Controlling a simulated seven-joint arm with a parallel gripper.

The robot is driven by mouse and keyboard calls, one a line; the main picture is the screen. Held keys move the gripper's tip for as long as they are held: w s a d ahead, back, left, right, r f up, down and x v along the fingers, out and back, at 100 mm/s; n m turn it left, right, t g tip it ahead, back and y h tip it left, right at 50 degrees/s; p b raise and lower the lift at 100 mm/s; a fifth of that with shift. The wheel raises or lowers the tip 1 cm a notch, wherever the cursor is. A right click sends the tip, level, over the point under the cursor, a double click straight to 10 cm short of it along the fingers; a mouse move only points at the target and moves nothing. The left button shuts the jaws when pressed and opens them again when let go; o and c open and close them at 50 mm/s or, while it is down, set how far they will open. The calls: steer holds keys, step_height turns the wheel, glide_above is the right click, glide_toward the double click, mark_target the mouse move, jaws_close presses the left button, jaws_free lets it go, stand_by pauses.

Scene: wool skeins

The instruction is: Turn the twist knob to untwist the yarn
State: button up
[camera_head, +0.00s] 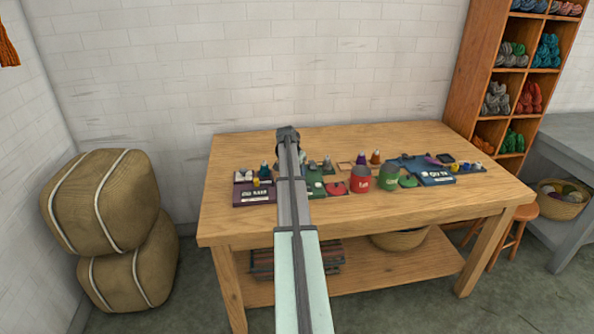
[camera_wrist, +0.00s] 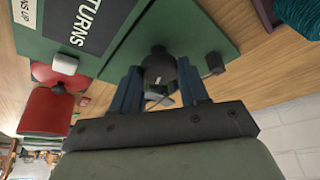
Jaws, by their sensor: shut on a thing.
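In the wrist view, a dark round knob (camera_wrist: 158,62) with a short pale mark stands on a green panel (camera_wrist: 115,55). The two blue fingers of my gripper (camera_wrist: 160,86) are on either side of the knob, shut on it. A dark label (camera_wrist: 88,22) on the panel reads "TURNS", partly cut off by the frame edge. In the head view, the green panel (camera_head: 316,188) shows just right of my arm on the wooden table. My arm hides the knob and fingertips there. No yarn can be made out at the knob.
A white button (camera_wrist: 64,63) and a small dark block (camera_wrist: 214,64) flank the knob. On the table (camera_head: 420,212) stand a red container (camera_head: 361,182), a green container (camera_head: 389,178) and a blue panel (camera_head: 434,178). The table's front right is clear. Stacked bales (camera_head: 100,205) stand left.

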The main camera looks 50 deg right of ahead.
steer(key=o, duration=1)
steer(key=v, duration=1.4)
steer(key=shift+d, duration=0.1)
steer(key=shift+f, duration=0.1)
